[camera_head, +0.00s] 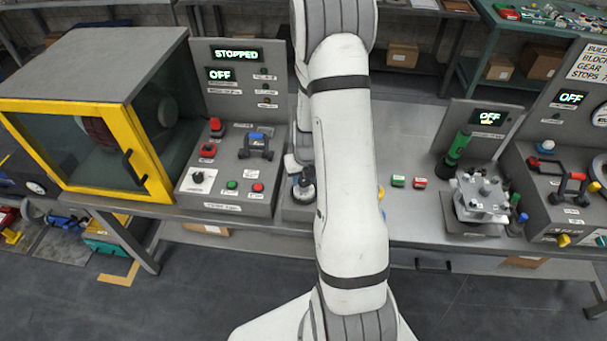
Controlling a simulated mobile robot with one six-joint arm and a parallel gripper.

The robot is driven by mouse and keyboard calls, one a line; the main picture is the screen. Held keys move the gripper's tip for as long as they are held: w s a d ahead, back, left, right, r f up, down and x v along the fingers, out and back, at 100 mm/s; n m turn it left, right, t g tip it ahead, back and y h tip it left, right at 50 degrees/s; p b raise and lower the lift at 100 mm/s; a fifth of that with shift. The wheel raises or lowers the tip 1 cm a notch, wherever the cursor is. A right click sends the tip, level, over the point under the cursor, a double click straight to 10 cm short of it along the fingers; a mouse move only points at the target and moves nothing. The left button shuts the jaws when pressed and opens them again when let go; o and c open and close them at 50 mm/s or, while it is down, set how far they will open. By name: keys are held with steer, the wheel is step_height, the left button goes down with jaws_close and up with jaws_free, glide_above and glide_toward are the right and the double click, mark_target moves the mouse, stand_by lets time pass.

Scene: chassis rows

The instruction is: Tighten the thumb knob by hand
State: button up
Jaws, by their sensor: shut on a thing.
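My white arm rises across the middle of the view and its far end comes down behind it. My gripper (304,177) shows only in part, at the left edge of my forearm, low over the bench. It is shut on a dark round knob (303,192), which I take to be the thumb knob, on a grey unit. The forearm hides most of the jaws and the right side of the knob. I cannot see a thread or gap under the knob, so its tightness cannot be told.
Left stands a yellow-framed enclosure (150,165) and a control panel (232,185) under a "STOPPED" sign (237,55). Right are green and red buttons (398,181), a metal fixture (482,196) and another panel (570,200). Bare bench top (420,225) lies right of my arm.

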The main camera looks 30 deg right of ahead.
mark_target(305, 183)
steer(key=o, duration=1)
steer(key=shift+s+a+r+b, duration=0.1)
steer(key=shift+s+r+b, duration=0.15)
steer(key=shift+r, duration=1)
steer(key=shift+s+d+r+b, duration=0.1)
steer(key=shift+r+b, duration=0.2)
steer(key=shift+r, duration=1)
steer(key=shift+s+a+r+b, duration=0.1)
steer(key=shift+s+r+b, duration=0.15)
steer(key=shift+r, duration=1)
steer(key=shift+w, duration=0.1)
